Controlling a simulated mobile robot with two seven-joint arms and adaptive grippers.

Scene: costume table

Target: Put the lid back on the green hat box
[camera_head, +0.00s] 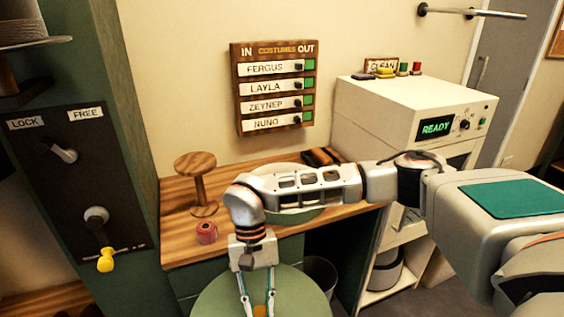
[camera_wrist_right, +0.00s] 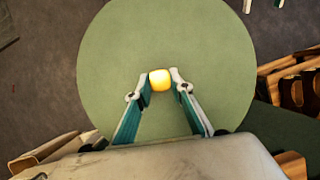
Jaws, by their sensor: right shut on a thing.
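My right gripper (camera_head: 258,308) is shut on the yellow knob (camera_wrist_right: 160,80) of a round green lid (camera_head: 213,299). The lid is in the air in front of the table, cut off by the bottom edge of the head view. In the right wrist view the green lid (camera_wrist_right: 120,70) fills the middle, with the knob between the fingertips. A round pale green shape, likely the hat box (camera_head: 298,216), is on the table behind the lid. My right arm crosses in front of it and hides most of it. My left gripper is not in view.
The wooden table (camera_head: 188,252) holds a wooden stand (camera_head: 202,184) and a small red spool-like thing (camera_head: 207,233) left of the box. A white machine (camera_head: 390,122) reading READY stands at right. A lever panel (camera_head: 70,175) is at left. A bin (camera_head: 322,270) stands below.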

